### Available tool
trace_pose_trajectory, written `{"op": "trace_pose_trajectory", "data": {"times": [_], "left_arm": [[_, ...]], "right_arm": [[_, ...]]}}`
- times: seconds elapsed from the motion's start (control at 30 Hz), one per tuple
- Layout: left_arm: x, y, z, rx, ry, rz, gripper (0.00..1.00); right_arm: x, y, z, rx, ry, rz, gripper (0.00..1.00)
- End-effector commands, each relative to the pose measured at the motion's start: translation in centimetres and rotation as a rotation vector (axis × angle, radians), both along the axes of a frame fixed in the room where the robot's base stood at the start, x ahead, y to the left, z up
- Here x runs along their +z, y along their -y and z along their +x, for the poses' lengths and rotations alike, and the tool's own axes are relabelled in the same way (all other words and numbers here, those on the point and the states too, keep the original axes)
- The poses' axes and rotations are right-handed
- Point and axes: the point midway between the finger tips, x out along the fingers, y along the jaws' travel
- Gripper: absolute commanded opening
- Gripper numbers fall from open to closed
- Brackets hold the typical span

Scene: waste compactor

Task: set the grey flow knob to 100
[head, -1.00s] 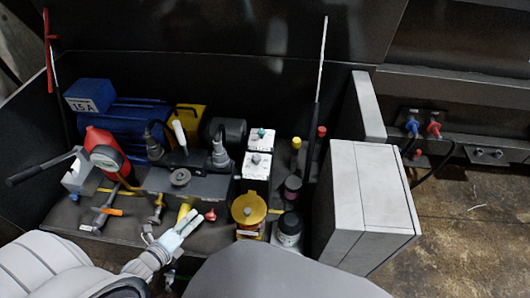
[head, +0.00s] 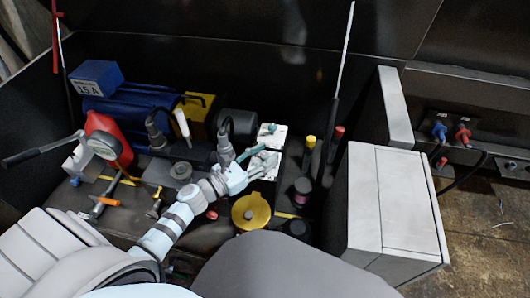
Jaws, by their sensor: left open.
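Two white blocks with knobs on top stand behind the yellow cap, right of the grey hose fittings. The rear block (head: 279,134) carries a small teal-grey knob (head: 272,128). The front block's grey knob is largely covered by my left gripper; which part of it shows is hard to tell. My left gripper (head: 266,163) is open, its pale fingers over the front block, close to that knob. I cannot tell whether they touch it. No scale marks can be read on either block. My right gripper is not in view.
A yellow round cap (head: 251,211) stands just in front of the gripper. A blue motor (head: 125,108) and pressure gauge (head: 105,146) are at left.

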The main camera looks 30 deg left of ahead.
Motion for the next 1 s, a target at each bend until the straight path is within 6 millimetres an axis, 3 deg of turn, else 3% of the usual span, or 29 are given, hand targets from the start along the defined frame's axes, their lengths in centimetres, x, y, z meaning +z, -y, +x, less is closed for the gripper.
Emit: {"op": "trace_pose_trajectory", "data": {"times": [0.33,0.6,0.7,0.77,0.93,1.0], "left_arm": [[-0.1,0.3,0.6,0.000,-0.001,0.000,0.41],[-0.1,0.3,0.6,0.000,-0.001,0.000,0.00],[-0.1,0.3,0.6,-0.007,0.000,0.000,0.00],[-0.3,0.2,0.7,-0.042,0.004,0.002,0.00],[-1.0,0.2,0.8,-0.253,0.007,0.004,0.00],[-0.9,0.2,0.8,-0.318,0.007,0.001,0.00]], "right_arm": [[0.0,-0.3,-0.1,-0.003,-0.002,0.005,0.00],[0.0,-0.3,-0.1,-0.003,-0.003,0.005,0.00],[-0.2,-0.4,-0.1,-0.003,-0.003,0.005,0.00],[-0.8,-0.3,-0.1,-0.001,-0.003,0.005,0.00],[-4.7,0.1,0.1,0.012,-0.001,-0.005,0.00],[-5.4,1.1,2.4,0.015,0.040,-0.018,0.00]]}}
